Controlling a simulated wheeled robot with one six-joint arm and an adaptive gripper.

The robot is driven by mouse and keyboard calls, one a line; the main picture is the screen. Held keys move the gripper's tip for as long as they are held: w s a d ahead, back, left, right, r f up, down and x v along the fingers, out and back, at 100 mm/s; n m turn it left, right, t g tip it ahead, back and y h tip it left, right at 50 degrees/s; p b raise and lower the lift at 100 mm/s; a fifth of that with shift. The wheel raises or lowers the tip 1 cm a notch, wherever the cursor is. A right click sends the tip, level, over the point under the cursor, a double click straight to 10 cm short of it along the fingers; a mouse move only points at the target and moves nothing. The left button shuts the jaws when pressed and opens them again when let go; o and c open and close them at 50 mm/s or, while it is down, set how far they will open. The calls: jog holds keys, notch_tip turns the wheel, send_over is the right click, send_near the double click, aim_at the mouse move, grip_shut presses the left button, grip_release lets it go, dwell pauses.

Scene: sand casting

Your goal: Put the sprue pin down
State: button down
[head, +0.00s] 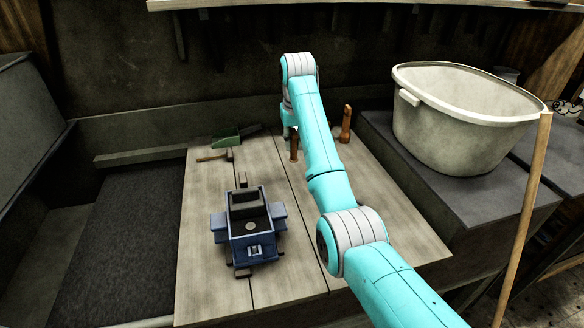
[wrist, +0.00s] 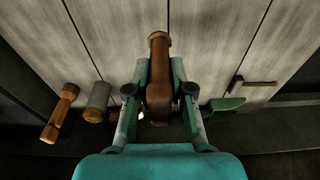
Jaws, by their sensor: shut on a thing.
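My gripper (wrist: 158,92) is shut on the sprue pin (wrist: 159,70), a brown wooden piece with a wider end, held between both fingers. In the head view the lower part of the sprue pin (head: 294,149) shows below my gripper (head: 291,133), upright over the back of the wooden board (head: 205,240). I cannot tell whether its lower end touches the board. My arm hides part of the area to its right.
A blue moulding flask (head: 250,227) stands mid-board. A green-bladed tool (head: 226,139) and a small hammer (head: 212,155) lie back left. A brown wooden tool (head: 346,123) stands right of my gripper. The wrist view shows a grey-headed tool (wrist: 97,100). A pale tub (head: 460,120) stands right.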

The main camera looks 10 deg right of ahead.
aim_at(294, 159)
notch_tip(294, 159, down, 8)
jog(key=shift+f, duration=0.15)
dwell(0.3)
jog(key=c, duration=1)
grip_release()
jog(key=shift+f, duration=0.1)
